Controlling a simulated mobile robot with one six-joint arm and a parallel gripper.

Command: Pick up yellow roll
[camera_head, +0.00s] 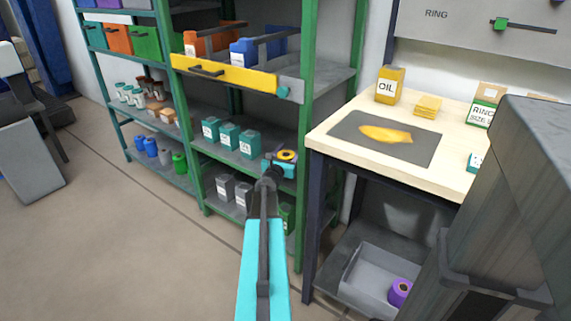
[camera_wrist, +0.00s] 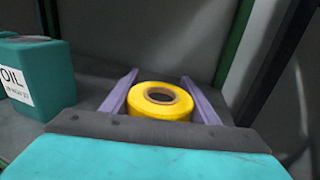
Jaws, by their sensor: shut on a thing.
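The yellow roll (camera_head: 287,156) is on the middle shelf of the green rack, at its right end, in the head view. In the wrist view the yellow roll (camera_wrist: 160,101) stands upright with its brown core hole facing up. My gripper (camera_head: 280,163) reaches into the shelf, and in the wrist view its two purple fingers (camera_wrist: 160,98) are on either side of the roll, shut on it. The roll's lower part is hidden by my gripper's body. I cannot tell whether the roll still touches the shelf.
Teal oil boxes (camera_head: 228,136) stand on the same shelf to the left; one is close in the wrist view (camera_wrist: 35,82). A green rack post (camera_head: 304,200) is close on the right. A wooden table (camera_head: 450,165) stands farther right. A yellow drawer (camera_head: 225,75) juts out above.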

